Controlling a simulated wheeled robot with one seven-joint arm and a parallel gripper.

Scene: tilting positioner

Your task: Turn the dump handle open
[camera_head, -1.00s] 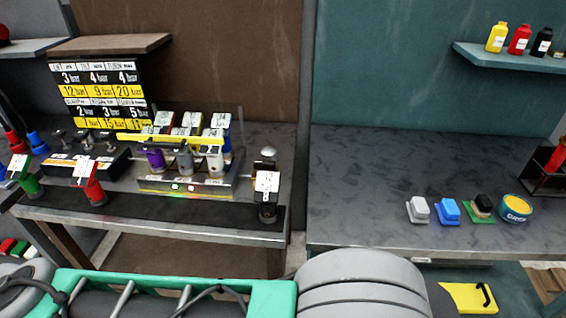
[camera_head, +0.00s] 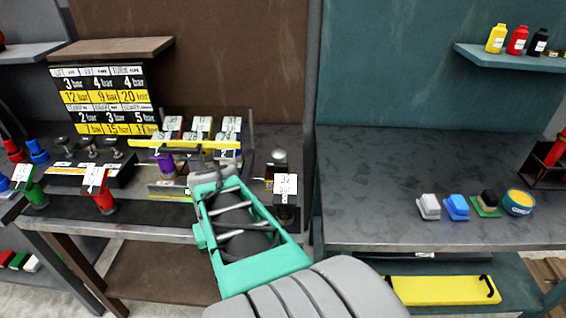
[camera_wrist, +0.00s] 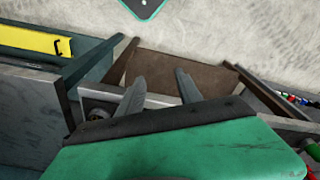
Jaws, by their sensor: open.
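A tilting positioner bench (camera_head: 240,240) stands at the left with valves and labelled parts. A dark labelled fitting with a silver knob (camera_head: 279,156) stands at its right end, its white tag (camera_head: 286,184) facing me. I cannot tell which part is the dump handle.
A red tagged valve (camera_head: 104,200) and a green one (camera_head: 34,193) stand at the bench's left front. The right table's middle is clear.

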